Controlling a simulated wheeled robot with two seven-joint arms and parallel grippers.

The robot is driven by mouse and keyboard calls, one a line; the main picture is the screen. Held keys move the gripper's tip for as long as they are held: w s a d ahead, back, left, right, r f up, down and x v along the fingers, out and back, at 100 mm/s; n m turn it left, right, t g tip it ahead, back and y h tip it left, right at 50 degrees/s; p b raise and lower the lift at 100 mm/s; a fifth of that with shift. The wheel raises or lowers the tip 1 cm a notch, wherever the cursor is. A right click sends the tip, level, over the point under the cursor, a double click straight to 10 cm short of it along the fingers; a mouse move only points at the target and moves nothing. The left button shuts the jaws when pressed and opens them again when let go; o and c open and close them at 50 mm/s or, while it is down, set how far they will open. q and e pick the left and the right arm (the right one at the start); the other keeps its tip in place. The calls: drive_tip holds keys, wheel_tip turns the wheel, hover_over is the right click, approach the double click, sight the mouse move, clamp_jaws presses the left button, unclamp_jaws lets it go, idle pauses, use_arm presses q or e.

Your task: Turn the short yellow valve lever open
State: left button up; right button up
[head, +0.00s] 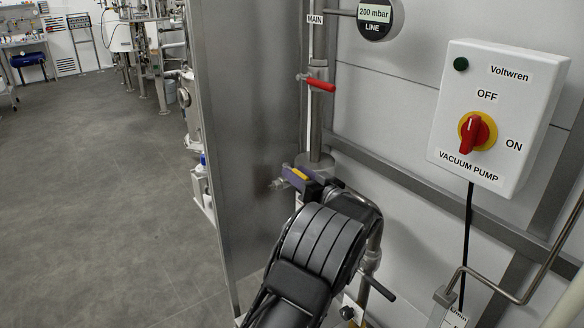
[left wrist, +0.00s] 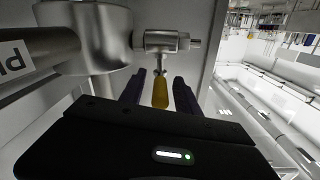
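The short yellow valve lever (head: 300,174) is on a small metal valve low on the vertical pipe, partly hidden by my left gripper (head: 298,177). In the left wrist view the yellow lever (left wrist: 160,93) hangs from the valve body (left wrist: 162,41) and points toward the camera. The fingers of my left gripper (left wrist: 160,84) stand on either side of it, with a visible gap on both sides. The gripper is open around the lever and not closed on it. My right gripper is not in view.
A red lever (head: 320,84) sits higher on the same pipe, below the MAIN label. The white vacuum pump switch box (head: 497,115) is on the wall to the right. A tall steel panel (head: 243,130) stands left of the pipe. Open floor (head: 90,200) lies further left.

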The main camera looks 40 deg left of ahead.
use_arm(q)
drive_tip(key=shift+x, duration=1.35)
clamp_jaws()
idle(0.4)
